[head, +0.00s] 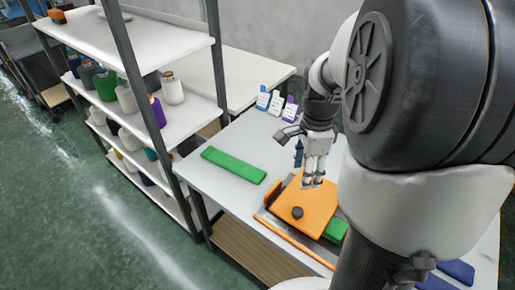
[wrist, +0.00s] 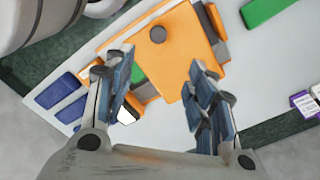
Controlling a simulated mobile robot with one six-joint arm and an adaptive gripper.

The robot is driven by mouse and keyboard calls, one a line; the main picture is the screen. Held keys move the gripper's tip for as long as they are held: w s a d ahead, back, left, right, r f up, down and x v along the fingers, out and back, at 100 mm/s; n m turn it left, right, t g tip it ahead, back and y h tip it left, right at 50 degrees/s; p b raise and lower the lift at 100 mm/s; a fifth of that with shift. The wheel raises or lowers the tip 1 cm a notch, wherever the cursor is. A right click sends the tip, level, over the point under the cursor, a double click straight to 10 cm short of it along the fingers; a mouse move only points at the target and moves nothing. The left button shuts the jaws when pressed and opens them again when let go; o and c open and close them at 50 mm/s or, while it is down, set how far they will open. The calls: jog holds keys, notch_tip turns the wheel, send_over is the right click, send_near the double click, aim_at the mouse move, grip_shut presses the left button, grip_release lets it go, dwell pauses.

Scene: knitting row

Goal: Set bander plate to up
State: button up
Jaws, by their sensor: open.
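The bander plate appears to be the orange plate (head: 292,196) with a dark round knob (head: 298,213), on a machine on the white table. It looks roughly flat, but its exact tilt is hard to tell. In the wrist view the orange plate (wrist: 172,66) lies below and beyond my fingers, with the knob (wrist: 157,34) near the top. My gripper (head: 313,183) points down over the plate's back right part, away from the knob. In the wrist view my gripper (wrist: 163,78) has its fingers spread wide with nothing between them. Whether the fingertips touch the plate is unclear.
A green bar (head: 233,165) lies on the table left of the machine. Another green piece (head: 336,230) sits beside the plate. Small labelled boxes (head: 276,103) stand at the table's back. Blue pieces (head: 457,271) lie at the right. A shelf rack (head: 160,125) with spools stands left.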

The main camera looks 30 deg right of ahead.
aim_at(298, 210)
jog(key=f+b, duration=0.2)
jog(key=f, duration=0.6)
jog(key=f+b, duration=0.3)
jog(key=f, duration=0.6)
jog(key=shift+s+a+f+b, duration=0.15)
jog(key=shift+s+a+b, duration=0.05)
jog(key=shift+b, duration=0.15)
jog(key=shift+c, duration=0.5)
grip_shut()
